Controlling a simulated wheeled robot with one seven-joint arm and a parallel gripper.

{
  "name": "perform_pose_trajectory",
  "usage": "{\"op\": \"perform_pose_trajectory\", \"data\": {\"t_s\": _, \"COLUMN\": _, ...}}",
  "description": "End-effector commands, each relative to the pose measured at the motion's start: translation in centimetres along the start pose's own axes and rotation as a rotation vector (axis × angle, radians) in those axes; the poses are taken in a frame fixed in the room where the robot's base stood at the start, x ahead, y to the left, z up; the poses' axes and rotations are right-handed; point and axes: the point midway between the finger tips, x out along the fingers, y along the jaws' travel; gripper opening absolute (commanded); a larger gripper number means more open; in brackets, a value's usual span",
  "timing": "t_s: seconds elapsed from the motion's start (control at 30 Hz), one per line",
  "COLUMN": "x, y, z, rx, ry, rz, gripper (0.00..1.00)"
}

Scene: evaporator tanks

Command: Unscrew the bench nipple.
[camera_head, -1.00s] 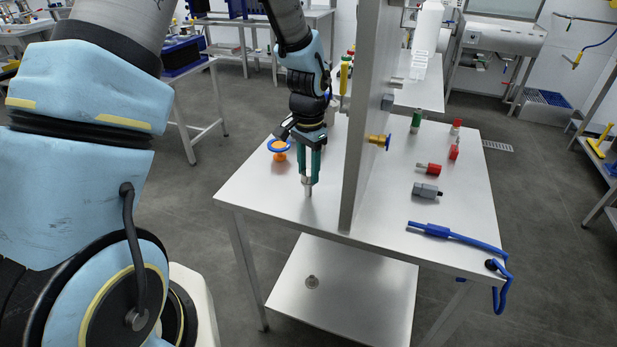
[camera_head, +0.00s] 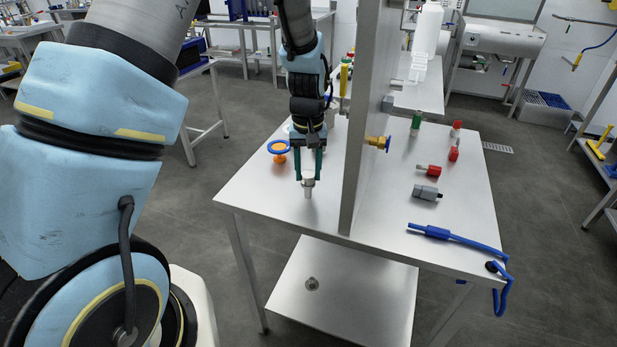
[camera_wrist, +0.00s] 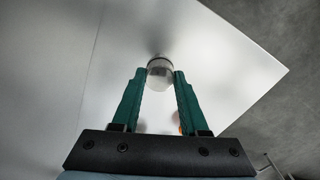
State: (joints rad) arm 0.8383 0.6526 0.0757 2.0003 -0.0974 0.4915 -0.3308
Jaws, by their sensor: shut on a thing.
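The bench nipple (camera_head: 308,190) is a short silver metal cylinder standing upright on the near left part of the metal bench (camera_head: 260,190), left of the upright panel. My gripper (camera_head: 308,181) points down over it, with its green fingers on either side of the nipple's top. In the wrist view the nipple (camera_wrist: 160,75) sits between the two green fingertips (camera_wrist: 160,73), which are shut on it. The fingers partly cover its upper end in the head view. Its lower end meets or nearly meets the bench top; any thread is not visible.
The upright panel (camera_head: 364,130) stands close right of my gripper and carries a brass valve with a blue handle (camera_head: 379,143). An orange valve with a blue ring wheel (camera_head: 279,150) is left behind the gripper.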

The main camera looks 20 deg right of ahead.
Motion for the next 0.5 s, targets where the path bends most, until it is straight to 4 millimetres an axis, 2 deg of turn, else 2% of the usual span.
{"op": "perform_pose_trajectory", "data": {"t_s": 0.37, "x": 0.0, "y": -0.05, "z": 0.19, "rx": -0.07, "ry": -0.005, "rz": -0.003, "gripper": 0.0}}
{"op": "perform_pose_trajectory", "data": {"t_s": 0.5, "x": -0.24, "y": -0.03, "z": 0.25, "rx": -0.271, "ry": -0.005, "rz": -0.004, "gripper": 0.0}}
